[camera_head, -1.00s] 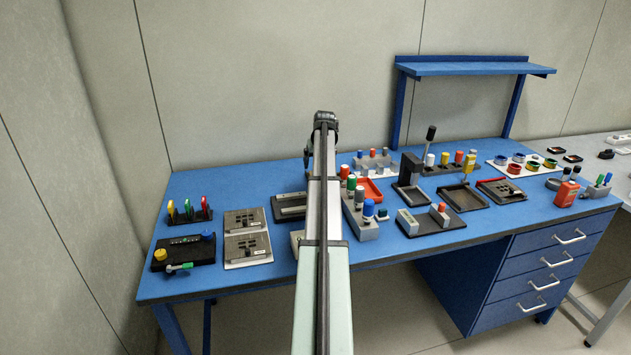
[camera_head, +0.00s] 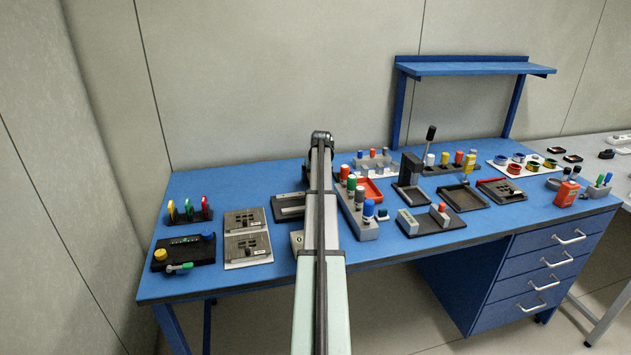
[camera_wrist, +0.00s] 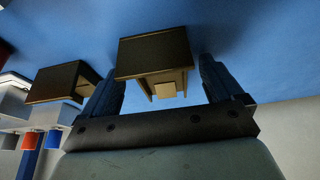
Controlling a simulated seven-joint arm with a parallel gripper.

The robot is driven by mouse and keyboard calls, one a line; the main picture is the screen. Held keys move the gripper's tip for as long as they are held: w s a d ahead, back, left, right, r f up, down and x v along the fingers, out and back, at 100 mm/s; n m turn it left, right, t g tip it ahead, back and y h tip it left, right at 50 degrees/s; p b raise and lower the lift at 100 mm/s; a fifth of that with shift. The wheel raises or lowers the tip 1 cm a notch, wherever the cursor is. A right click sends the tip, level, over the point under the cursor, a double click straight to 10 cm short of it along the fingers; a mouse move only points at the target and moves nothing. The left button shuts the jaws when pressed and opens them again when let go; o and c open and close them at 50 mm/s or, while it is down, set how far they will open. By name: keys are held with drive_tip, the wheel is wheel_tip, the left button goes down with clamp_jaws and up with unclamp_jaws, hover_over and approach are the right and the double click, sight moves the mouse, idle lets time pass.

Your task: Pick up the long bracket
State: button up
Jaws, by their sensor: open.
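My gripper (camera_wrist: 160,72) is open in the wrist view, with one dark finger on each side of a dark brown, bracket-shaped piece (camera_wrist: 153,52). This piece has a flat top and an open underside with a small tan block showing in it. A second, similar dark piece (camera_wrist: 58,80) is to the left, outside the left finger. I cannot tell which of the two is the long bracket, or whether the fingers touch the piece between them. In the head view my own arm hides the gripper and these pieces.
Grey plates (camera_head: 246,247) lie to the left. A blue shelf (camera_head: 470,69) stands at the back right.

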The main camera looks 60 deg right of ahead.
drive_tip(key=shift+c, duration=0.2)
drive_tip(key=c, duration=1.2)
drive_tip(key=shift+r, duration=0.1)
